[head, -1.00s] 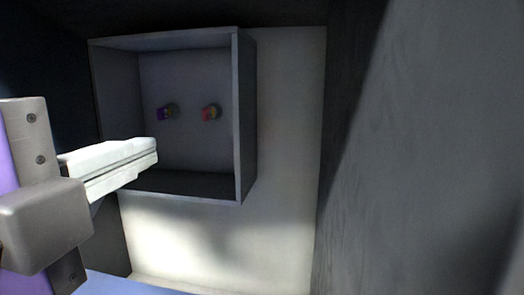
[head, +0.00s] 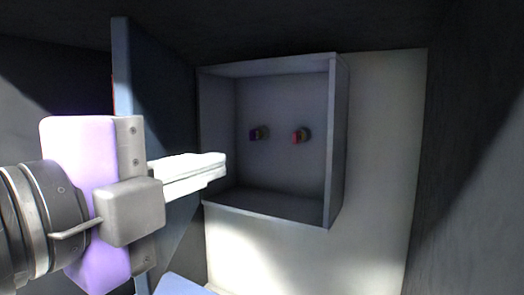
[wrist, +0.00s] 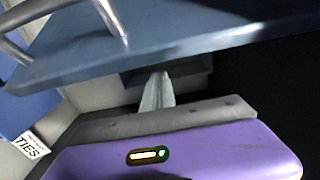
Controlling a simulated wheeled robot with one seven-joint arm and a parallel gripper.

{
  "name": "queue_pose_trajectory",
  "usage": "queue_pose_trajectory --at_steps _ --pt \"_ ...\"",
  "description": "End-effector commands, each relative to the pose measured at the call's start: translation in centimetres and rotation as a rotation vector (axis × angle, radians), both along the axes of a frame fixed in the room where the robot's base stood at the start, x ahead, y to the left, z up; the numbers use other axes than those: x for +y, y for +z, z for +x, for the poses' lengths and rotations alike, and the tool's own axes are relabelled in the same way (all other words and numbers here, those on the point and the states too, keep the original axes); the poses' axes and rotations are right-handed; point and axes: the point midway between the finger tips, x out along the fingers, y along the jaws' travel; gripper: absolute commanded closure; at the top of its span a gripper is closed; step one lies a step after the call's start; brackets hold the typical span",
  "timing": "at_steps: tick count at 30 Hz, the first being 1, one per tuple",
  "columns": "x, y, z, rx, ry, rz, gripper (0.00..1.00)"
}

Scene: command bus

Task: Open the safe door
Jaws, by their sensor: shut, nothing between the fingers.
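The safe door is a blue panel (head: 124,80) standing swung open and nearly edge-on at the left of the head view. In the wrist view the blue door (wrist: 190,40) spans the top, with metal handle bars (wrist: 110,15) at upper left. My gripper (head: 222,166), purple and grey with pale fingers, is shut and empty, overlapping the door in the head view. Its fingers point right, past the door's edge, across the front of the opening. The wrist view shows the closed fingers (wrist: 158,90) just below the door panel. Whether they touch it I cannot tell.
A grey open box-like recess (head: 338,140) is fixed on the pale back wall (head: 380,150). A label reading "TIES" (wrist: 30,146) shows in the wrist view.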

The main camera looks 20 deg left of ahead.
Motion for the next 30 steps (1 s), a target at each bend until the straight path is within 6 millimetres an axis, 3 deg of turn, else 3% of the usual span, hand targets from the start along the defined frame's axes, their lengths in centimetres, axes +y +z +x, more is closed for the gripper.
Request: queue_pose_trajectory --at_steps 30 --pt "6.4 0.0 0.5 0.0 0.0 -0.001 1.0"
